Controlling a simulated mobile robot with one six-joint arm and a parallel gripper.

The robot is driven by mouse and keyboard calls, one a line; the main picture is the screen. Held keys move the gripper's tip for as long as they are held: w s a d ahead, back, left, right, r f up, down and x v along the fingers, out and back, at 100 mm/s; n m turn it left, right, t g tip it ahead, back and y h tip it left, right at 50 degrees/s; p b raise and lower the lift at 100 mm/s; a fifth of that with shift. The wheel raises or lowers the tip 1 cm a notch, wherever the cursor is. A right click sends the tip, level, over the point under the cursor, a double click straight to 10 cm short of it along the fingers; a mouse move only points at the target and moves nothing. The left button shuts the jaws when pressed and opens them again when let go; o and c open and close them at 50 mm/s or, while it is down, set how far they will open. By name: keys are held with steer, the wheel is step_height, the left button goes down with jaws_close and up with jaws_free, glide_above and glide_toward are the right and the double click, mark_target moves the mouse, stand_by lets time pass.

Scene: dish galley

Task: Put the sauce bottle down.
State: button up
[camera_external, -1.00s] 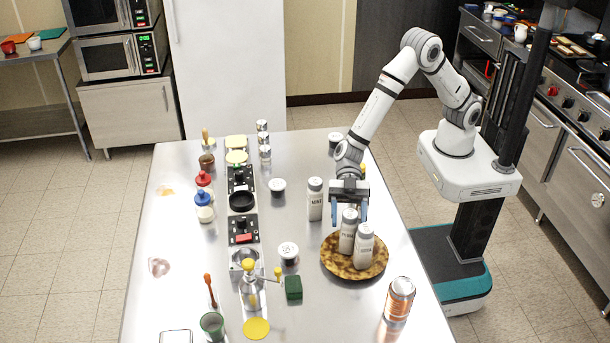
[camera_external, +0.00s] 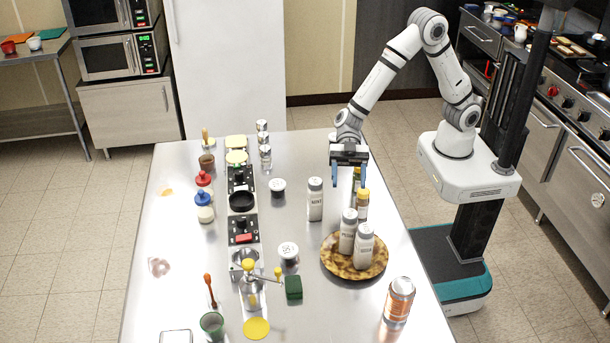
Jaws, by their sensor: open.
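Two white labelled bottles (camera_external: 348,232) and (camera_external: 363,247) stand upright on a round, brown mottled tray (camera_external: 340,268). A yellow-capped bottle (camera_external: 362,206) stands upright just behind them. A darker, slim bottle (camera_external: 356,180) shows behind that, partly hidden by my gripper. Another white labelled bottle (camera_external: 315,200) stands on the table to the left. I cannot tell for certain which bottle is the sauce bottle. My gripper (camera_external: 349,184) is open, fingers down, empty, above and behind the bottles at the tray.
An orange can (camera_external: 399,300) stands at the table's front right. Red-capped (camera_external: 204,181) and blue-capped (camera_external: 203,207) squeeze bottles stand at the left, beside a row of appliances. A green block (camera_external: 293,288) and black-lidded jars (camera_external: 277,187) sit mid-table. The left table edge has free room.

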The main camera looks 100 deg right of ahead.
steer(key=shift+s+d, duration=0.1)
steer(key=shift+d, duration=0.25)
steer(key=w+d+r+m+t+h, duration=0.3)
steer(key=d+t, duration=0.1)
steer(key=d, duration=0.2)
steer(key=w+d+r+m+t+h, duration=0.2)
steer(key=d+r+t+h, duration=0.1)
steer(key=d, duration=0.2)
steer(key=s+d+r+m+t+h, duration=0.1)
steer(key=d+m+h, duration=0.15)
steer(key=d, duration=0.25)
steer(key=s+d+r+m+h, duration=0.1)
steer(key=s+d+m+h, duration=0.15)
steer(key=d, duration=0.35)
steer(key=s+d+m+g+h, duration=0.4)
steer(key=s+d, duration=0.6)
steer(key=s, duration=0.3)
steer(key=s+a+f+m+g, duration=0.1)
steer(key=s+f+g, duration=0.2)
steer(key=s, duration=1)
steer(key=shift+s+a+m+g+y, duration=0.15)
steer(key=shift+s+m+g+y, duration=0.25)
steer(key=shift+g, duration=0.1)
